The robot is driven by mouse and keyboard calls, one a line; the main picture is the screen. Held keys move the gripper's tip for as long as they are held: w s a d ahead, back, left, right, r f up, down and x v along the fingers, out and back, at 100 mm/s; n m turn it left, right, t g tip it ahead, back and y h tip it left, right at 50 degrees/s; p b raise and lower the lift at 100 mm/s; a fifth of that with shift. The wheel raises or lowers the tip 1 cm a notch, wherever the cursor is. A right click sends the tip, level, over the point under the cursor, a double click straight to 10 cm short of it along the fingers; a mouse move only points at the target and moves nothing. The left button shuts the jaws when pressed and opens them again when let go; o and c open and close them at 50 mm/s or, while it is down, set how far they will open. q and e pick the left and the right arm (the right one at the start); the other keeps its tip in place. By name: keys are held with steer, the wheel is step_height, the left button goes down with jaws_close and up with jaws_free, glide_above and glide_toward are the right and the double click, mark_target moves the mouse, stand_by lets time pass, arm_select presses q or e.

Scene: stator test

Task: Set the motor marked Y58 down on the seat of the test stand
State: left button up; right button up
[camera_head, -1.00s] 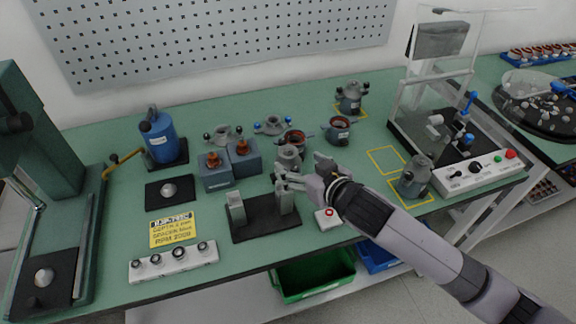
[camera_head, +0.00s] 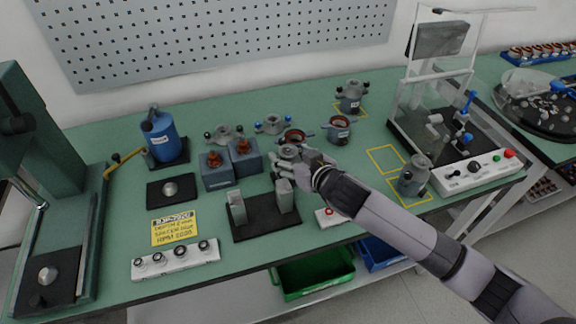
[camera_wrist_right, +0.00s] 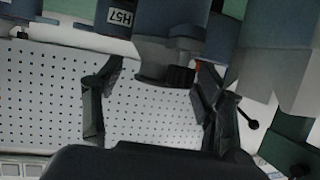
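My right gripper (camera_head: 285,164) is at the middle of the bench, close over a small grey motor (camera_head: 289,152). In the wrist view its two fingers (camera_wrist_right: 155,105) stand wide apart, with a grey and black body (camera_wrist_right: 165,60) between and beyond their tips; I see no clear contact. A motor with an H57 label (camera_wrist_right: 120,17) shows at the top of that view. I cannot read a Y58 mark anywhere. A stand with a clear guard and a black base (camera_head: 403,139), with a control panel, is at the right; its seat is not clearly distinguishable. My left gripper is not in view.
Other motors stand at the back (camera_head: 350,96), behind the gripper (camera_head: 338,129) and on a yellow square (camera_head: 414,176). A black fixture with two grey posts (camera_head: 262,226) is just in front of the gripper. An empty yellow outline (camera_head: 386,160) lies left of the guarded stand.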

steer(key=shift+d+f, duration=0.1)
jaws_close()
stand_by(0.6)
stand_by(0.3)
